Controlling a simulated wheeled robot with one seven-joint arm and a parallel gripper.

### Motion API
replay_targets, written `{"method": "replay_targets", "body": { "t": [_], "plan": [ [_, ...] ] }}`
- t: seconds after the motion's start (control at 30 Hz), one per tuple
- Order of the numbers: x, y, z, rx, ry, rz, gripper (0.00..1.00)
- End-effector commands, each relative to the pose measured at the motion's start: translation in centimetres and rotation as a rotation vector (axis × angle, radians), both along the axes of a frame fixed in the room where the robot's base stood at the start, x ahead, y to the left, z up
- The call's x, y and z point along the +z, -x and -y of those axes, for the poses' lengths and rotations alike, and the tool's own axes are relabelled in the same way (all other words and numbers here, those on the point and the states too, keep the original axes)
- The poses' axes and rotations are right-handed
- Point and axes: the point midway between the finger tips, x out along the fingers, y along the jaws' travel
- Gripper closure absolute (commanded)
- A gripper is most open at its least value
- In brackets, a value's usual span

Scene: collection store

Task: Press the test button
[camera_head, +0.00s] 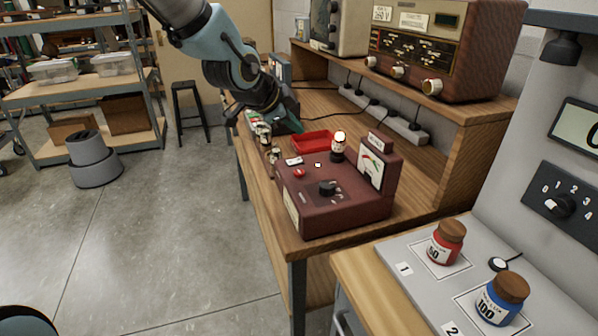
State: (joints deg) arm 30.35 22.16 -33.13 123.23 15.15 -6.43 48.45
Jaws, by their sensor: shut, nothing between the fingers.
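A maroon tester box (345,215) stands on the near end of the wooden bench. A small red button (299,173) sits on its top, at the left, below a white label. A black knob (327,188) is right of the button. A dial meter (371,167) stands upright at the box's right side. A tube with a glowing top (339,147) stands upright at the back of the box. My gripper (272,108) is shut and empty, above the bench beyond the box, apart from the button. Its fingertips are hard to make out against the dark things behind.
A red tray (313,141) lies behind the box. Small metallic parts (264,134) stand at the bench's left edge. A power strip (385,118) runs under the raised shelf. Red (446,246) and blue (500,300) jars stand on the grey panel at right.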

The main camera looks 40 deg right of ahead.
Motion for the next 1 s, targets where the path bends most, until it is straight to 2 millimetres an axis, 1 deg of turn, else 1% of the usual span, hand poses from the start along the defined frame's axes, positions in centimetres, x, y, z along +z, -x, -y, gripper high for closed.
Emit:
{"method": "replay_targets", "body": {
  "t": [0.3, 0.47, 0.67, 1.0],
  "plan": [
    [-0.1, 0.0, 0.0, 0.002, 0.000, -0.001, 1.00],
    [-0.7, -0.1, -0.1, 0.003, -0.001, -0.001, 1.00],
    [-2.7, 0.0, -0.1, 0.003, -0.001, -0.003, 1.00],
    [-7.5, 0.0, -0.1, 0.002, -0.001, -0.002, 1.00]
  ]
}}
